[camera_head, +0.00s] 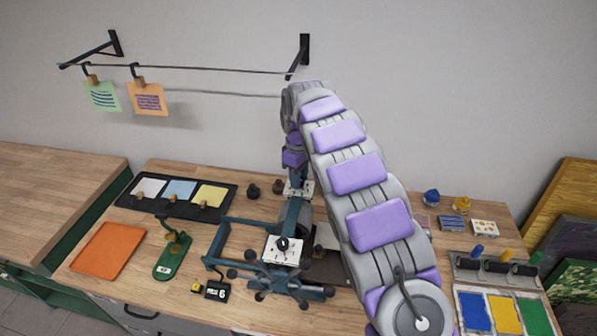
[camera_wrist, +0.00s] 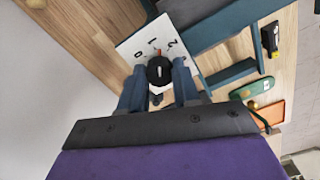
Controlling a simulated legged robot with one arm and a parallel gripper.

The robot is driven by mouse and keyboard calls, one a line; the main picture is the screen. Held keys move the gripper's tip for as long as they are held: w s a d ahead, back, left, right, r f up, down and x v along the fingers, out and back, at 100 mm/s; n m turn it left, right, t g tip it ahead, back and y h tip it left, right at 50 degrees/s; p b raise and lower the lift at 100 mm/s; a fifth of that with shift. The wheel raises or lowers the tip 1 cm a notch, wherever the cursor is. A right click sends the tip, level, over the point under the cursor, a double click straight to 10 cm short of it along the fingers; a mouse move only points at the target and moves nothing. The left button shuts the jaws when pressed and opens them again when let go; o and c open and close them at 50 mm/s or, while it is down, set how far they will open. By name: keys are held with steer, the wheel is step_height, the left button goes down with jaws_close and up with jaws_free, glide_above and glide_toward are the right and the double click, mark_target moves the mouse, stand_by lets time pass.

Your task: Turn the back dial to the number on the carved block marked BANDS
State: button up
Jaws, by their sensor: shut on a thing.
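The back dial is a black knob (camera_wrist: 159,71) on a white plate (camera_wrist: 139,44) with the marks 0, 1 and 2 in view. My gripper (camera_wrist: 160,82) has its two blue-grey fingers on either side of the knob, shut on it. The knob carries a white pointer line and a small red mark shows beside it. In the head view the back dial's plate (camera_head: 307,188) is partly hidden by my gripper (camera_head: 296,180). Small blocks lie at the right back, including a banded blue one (camera_head: 454,223); I cannot read the word BANDS on any.
A front dial (camera_head: 283,247) sits on the blue press frame (camera_head: 225,243). A small black sign (camera_head: 216,290) shows a 6. A green stand (camera_head: 173,256), an orange sheet (camera_head: 108,249) and a dark tray (camera_head: 129,197) lie left. Paint pads (camera_head: 503,313) lie right. Cards hang from a rail (camera_head: 205,69).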

steer(key=m+p, duration=0.2)
steer(key=m, duration=0.1)
steer(key=shift+r+m, duration=0.15)
steer(key=shift+m, duration=0.15)
steer(key=shift+m+p, duration=0.9)
steer(key=shift+m, duration=0.5)
steer(key=o, duration=1.1)
steer(key=shift+c, duration=0.2)
step_height(320, 180, up, 17)
steer(key=p, duration=0.2)
steer(key=shift+w, duration=0.15)
